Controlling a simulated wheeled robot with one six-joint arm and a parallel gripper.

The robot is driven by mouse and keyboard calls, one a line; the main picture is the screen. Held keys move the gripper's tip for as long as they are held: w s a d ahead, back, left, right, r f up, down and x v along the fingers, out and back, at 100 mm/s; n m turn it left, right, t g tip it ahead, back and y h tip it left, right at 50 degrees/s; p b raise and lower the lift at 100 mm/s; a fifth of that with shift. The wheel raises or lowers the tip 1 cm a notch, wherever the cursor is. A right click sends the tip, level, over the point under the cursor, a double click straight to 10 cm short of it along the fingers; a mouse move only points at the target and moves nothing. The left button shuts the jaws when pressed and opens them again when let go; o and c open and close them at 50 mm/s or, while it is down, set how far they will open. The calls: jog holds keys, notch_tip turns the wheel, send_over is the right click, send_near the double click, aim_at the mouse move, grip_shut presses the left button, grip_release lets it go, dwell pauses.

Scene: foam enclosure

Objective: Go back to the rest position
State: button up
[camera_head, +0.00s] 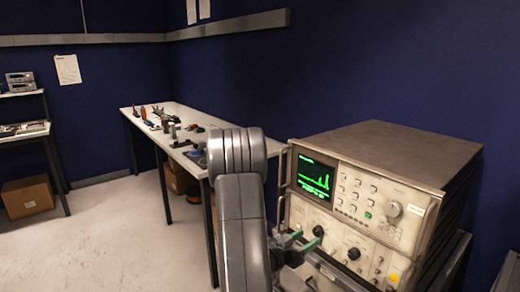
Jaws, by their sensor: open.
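My arm rises through the lower middle of the head view. My gripper (301,242) shows just right of the arm, with its greenish fingertips apart and nothing seen between them. It is in front of the lower left part of a beige instrument (385,200) with a lit green screen (316,175). One fingertip overlaps a dark knob on the instrument's lower panel in the picture. I cannot tell whether it touches the panel. Part of the gripper is hidden by the arm.
A white workbench (150,125) with small tools stands behind my arm, with boxes beneath. A second table (22,136) with devices is at far left, a cardboard box (27,196) below. Blue walls (400,60) close the back and right. The left floor (110,240) is clear.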

jog(key=v, duration=0.5)
jog(key=shift+s+a+b, duration=0.25)
jog(key=shift+b, duration=0.05)
